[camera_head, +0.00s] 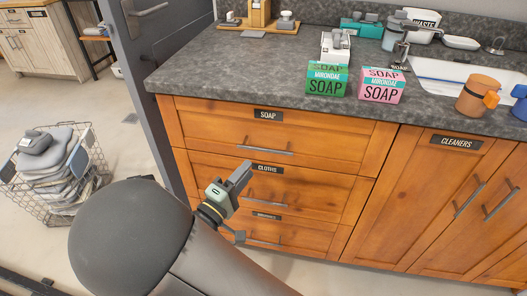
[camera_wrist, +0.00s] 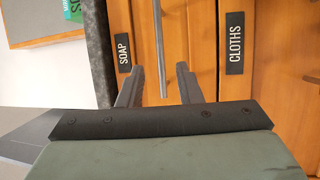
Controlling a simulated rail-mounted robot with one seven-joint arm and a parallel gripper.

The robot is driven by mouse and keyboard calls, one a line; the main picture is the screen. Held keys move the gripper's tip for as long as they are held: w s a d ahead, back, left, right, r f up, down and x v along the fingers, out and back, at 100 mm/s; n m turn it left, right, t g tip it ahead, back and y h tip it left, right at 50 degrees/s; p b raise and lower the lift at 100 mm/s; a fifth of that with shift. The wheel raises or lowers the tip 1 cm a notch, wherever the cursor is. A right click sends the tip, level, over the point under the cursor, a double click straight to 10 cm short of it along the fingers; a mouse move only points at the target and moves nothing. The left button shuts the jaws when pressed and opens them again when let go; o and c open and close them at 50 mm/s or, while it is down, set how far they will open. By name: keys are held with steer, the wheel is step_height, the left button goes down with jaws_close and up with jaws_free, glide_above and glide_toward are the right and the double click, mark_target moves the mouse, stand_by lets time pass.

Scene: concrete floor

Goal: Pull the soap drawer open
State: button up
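The soap drawer (camera_head: 215,125) is the top wooden drawer under the dark counter, with a black SOAP label (camera_head: 267,115) and a thin metal bar handle (camera_head: 264,150). It looks shut. In the head view my gripper (camera_head: 244,172) is just below and left of that handle, in front of the cloths drawer. I see no contact.
Below are the cloths drawer (camera_head: 310,187) and another drawer (camera_head: 295,233); the cleaners cupboard (camera_head: 430,185) is at right. Soap boxes (camera_head: 326,80) (camera_head: 381,86) and an orange mug (camera_head: 477,97) stand on the counter (camera_head: 220,70). A wire basket (camera_head: 90,185) with folded cloths stands at left.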

mark_target(265, 150)
steer(key=b+x, duration=0.1)
steer(key=x, duration=0.8)
steer(key=shift+w+r, duration=0.1)
jaws_close()
